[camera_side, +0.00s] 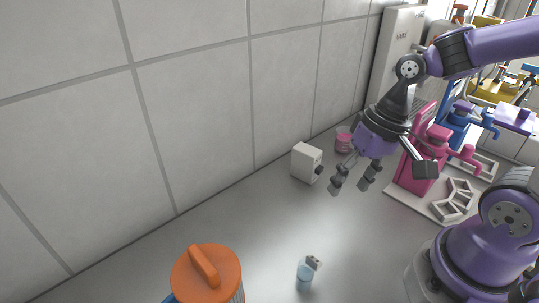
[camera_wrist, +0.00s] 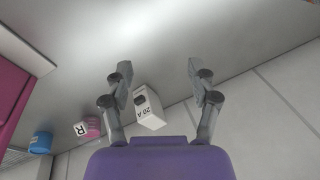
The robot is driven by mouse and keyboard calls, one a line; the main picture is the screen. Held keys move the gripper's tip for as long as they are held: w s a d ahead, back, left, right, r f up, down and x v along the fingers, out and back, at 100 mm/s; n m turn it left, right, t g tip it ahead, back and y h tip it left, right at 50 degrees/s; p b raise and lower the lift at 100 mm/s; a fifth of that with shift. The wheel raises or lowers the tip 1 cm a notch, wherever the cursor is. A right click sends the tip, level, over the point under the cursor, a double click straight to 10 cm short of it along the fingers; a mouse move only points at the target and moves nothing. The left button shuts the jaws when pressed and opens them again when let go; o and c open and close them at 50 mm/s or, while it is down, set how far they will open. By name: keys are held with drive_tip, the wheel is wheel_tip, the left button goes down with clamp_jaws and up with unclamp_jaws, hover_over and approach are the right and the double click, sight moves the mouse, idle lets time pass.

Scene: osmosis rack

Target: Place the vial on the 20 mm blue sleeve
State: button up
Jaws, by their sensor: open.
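My gripper (camera_side: 349,186) is open and empty, held above the grey bench with its fingers pointing down. In the wrist view its two fingers (camera_wrist: 159,70) are wide apart with bare bench between the tips. A small light-blue cylinder (camera_side: 305,274) stands on the bench at the bottom of the side view, well in front of my gripper. A small grey piece (camera_side: 313,262) is right beside it; whether they touch is unclear. A blue cylinder (camera_wrist: 40,142) shows at the left of the wrist view. I cannot tell which of these is the vial or the sleeve.
A white box (camera_side: 307,162), marked 20 A in the wrist view (camera_wrist: 148,107), stands near the tiled wall. A pink container (camera_side: 343,141) is behind it. A pink device (camera_side: 418,165) stands right of my gripper. An orange-lidded container (camera_side: 207,276) is at front left. The central bench is clear.

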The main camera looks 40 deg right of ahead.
sight(302, 278)
drive_tip(key=a+f+m+g+y, duration=0.1)
drive_tip(key=s+f+m+y, duration=0.1)
drive_tip(key=f+m, duration=0.1)
drive_tip(key=a+f+m+g+y, duration=0.1)
drive_tip(key=f, duration=0.1)
drive_tip(key=shift+s+a+g+y, duration=0.3)
drive_tip(key=shift+a, duration=0.05)
drive_tip(key=a+m+y, duration=0.1)
drive_tip(key=m+y, duration=0.1)
drive_tip(key=a+f+m+y, duration=0.1)
drive_tip(key=m, duration=0.1)
drive_tip(key=s+a+m+y, duration=0.1)
drive_tip(key=a+m+y, duration=0.1)
drive_tip(key=m, duration=0.1)
drive_tip(key=shift+f+g+y, duration=0.3)
drive_tip(key=shift+a+r+m+t+y, duration=0.1)
drive_tip(key=shift+a+m+t+y, duration=0.1)
drive_tip(key=shift+m+y, duration=0.3)
drive_tip(key=shift+a+r+m+t+y, duration=0.1)
drive_tip(key=shift+a+m+t+y, duration=0.15)
drive_tip(key=shift+m, duration=0.45)
drive_tip(key=shift+a+y, duration=0.25)
drive_tip(key=x, duration=0.7)
drive_tip(key=shift+f, duration=0.1)
clamp_jaws()
